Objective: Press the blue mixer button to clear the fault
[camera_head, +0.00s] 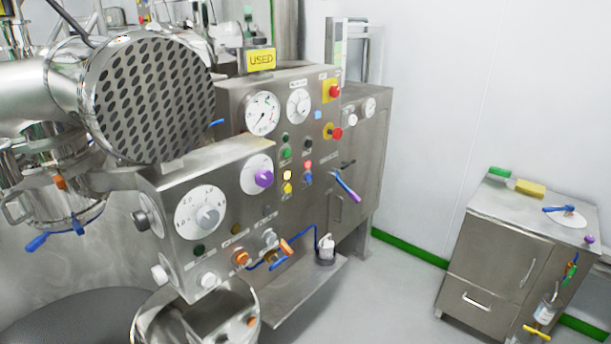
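The steel control panel (236,205) of the machine stands in the middle of the head view. A small round blue button (308,178) sits on its right part, just below a red button (308,165). I cannot read the labels, so I cannot tell which blue item is the mixer button. Neither of my grippers is in view, and nothing touches the panel.
A large perforated steel drum end (150,97) juts out at the upper left. A purple-handled lever (346,187) sticks out right of the buttons. A steel cabinet (500,255) stands at the right. The grey floor (390,290) between is clear.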

